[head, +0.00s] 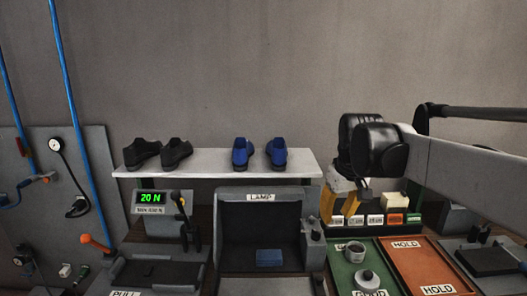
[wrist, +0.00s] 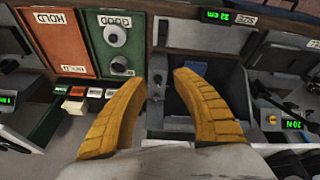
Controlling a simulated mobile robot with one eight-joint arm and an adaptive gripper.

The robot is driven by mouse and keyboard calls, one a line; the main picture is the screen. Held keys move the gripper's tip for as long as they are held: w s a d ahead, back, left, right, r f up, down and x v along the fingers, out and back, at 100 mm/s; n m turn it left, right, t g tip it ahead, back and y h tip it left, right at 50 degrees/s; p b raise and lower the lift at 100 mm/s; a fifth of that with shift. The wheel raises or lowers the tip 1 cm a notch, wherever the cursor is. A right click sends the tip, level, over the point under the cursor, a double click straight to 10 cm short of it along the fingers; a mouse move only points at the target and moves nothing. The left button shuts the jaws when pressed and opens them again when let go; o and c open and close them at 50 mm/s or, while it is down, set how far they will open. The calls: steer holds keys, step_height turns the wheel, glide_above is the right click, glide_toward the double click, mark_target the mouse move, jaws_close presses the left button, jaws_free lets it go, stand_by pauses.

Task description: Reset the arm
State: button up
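My arm reaches in from the right side of the head view.
Black shoes (head: 158,153) and blue shoes (head: 259,153) stand on the white shelf (head: 210,160). Below are the LAMP box (head: 261,225), a 20 N display (head: 151,198), the green tray (head: 343,275) and the orange HOLD tray (head: 411,268). A hose panel (head: 85,165) stands left.

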steer(key=s+f+m+t+b, duration=0.1)
steer(key=s+f+t+b, duration=0.1)
steer(key=s+f, duration=0.5)
steer(key=s+f+m+t+b, duration=0.1)
steer(key=s+f, duration=0.6)
steer(key=s, duration=1)
steer(key=shift+f+m+t+b, duration=0.15)
steer(key=shift+m+t+b, duration=0.35)
steer(key=shift+b, duration=0.5)
